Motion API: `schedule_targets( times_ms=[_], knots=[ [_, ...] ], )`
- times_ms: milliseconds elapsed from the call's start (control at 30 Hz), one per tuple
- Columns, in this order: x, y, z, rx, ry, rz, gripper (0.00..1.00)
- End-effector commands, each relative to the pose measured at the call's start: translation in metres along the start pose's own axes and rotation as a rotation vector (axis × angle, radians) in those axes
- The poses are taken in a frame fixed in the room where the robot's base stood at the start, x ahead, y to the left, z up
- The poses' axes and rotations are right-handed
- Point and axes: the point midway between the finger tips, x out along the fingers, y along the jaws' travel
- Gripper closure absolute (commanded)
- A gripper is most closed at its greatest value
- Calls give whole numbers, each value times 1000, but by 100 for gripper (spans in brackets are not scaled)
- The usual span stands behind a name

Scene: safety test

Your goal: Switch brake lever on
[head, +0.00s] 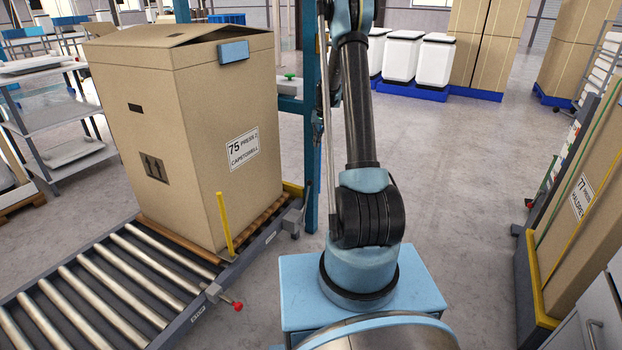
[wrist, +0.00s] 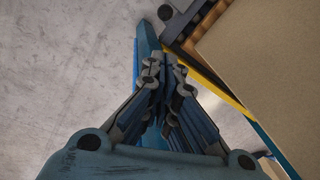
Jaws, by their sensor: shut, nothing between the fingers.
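A lever with a red knob (head: 237,306) sticks out from the near side rail of the roller conveyor in the head view. It looks like the brake lever, but I cannot tell its setting. A yellow upright bar (head: 224,225) stands near it, beside the large box. My gripper (wrist: 165,75) shows in the wrist view, its fingers together and holding nothing. A small dark round part (wrist: 165,12) lies beyond the fingertips, by the conveyor's edge; I cannot tell what it is. In the head view my arm rises past the top edge, and the gripper is not seen.
A large cardboard box (head: 206,190) stands on the roller conveyor (head: 100,275); it also fills the right of the wrist view (wrist: 285,60). A blue post (head: 312,150) stands behind it. Another box (head: 585,215) is at the right. Open floor (head: 460,190) lies between.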

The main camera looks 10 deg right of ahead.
Motion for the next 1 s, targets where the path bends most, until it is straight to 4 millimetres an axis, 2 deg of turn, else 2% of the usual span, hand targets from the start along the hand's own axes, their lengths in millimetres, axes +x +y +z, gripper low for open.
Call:
schedule_targets(
  times_ms=[233,367,1000],
  knots=[
    [2,0,0,0,0,0,100],
    [12,0,0,0,0,0,100],
    [119,0,0,-1,1,0,100]
  ],
)
